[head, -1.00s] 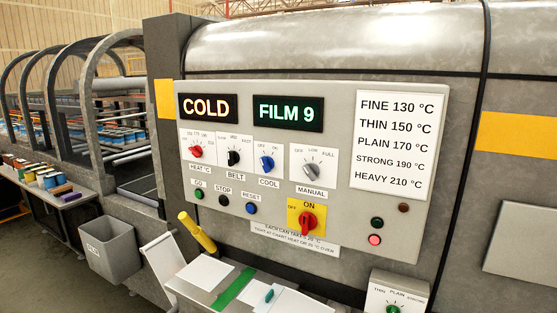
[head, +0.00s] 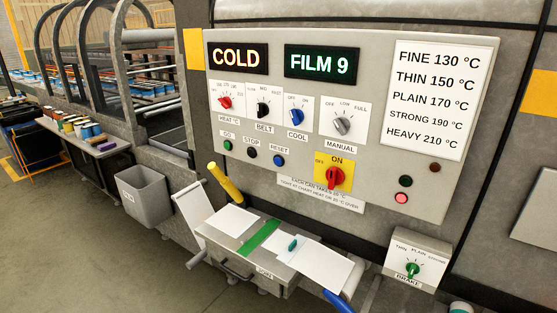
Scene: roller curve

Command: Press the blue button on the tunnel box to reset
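The tunnel box panel (head: 378,100) is a grey control box on the machine's side. The blue RESET button (head: 280,160) sits at the right end of its lower button row. Beside it are the STOP button (head: 252,153) and the green GO button (head: 228,146). A display (head: 238,57) reads COLD and another (head: 321,63) reads FILM 9. The red lamp (head: 401,198) at lower right looks lit. Neither of my grippers shows, and nothing touches the button.
Below the panel a ledge (head: 232,264) holds white sheets, a green strip and a small teal item. A yellow handle (head: 225,182) rises at its left. A grey bin (head: 146,196), a side table with cans (head: 104,150) and a brake box (head: 413,261) stand nearby.

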